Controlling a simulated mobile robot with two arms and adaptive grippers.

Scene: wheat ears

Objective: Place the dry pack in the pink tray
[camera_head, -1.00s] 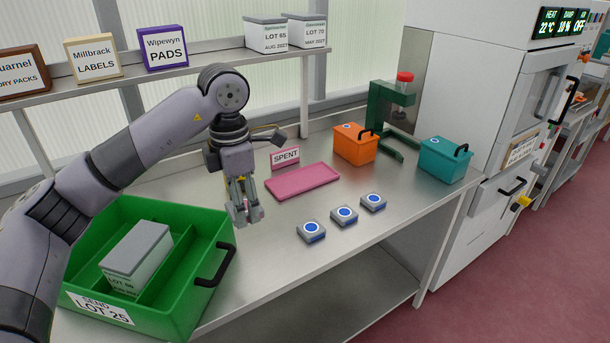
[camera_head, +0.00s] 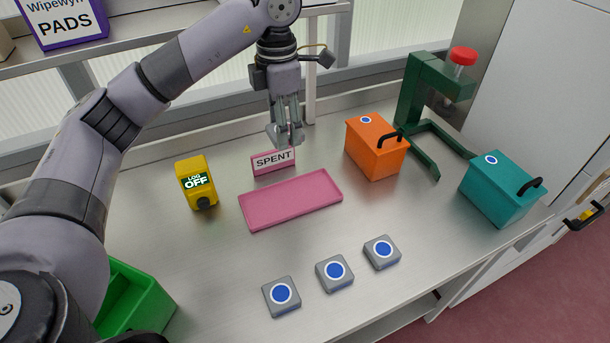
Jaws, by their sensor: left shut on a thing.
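My left gripper (camera_head: 287,141) is in the upper middle, pointing down. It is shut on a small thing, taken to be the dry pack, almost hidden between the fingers. The pink tray (camera_head: 290,200) lies flat and empty on the steel bench. In the picture the gripper is just above the pink SPENT sign (camera_head: 273,162), which stands at the tray's back edge. The gripper is up and back from the tray's middle, not over its floor. My right gripper is out of view.
A yellow logger (camera_head: 196,183) reading OFF stands left of the tray. An orange box (camera_head: 375,150), a green stand (camera_head: 433,95) and a teal box (camera_head: 497,190) are to the right. Three grey blocks (camera_head: 335,273) with blue discs lie in front. A green crate (camera_head: 135,300) is lower left.

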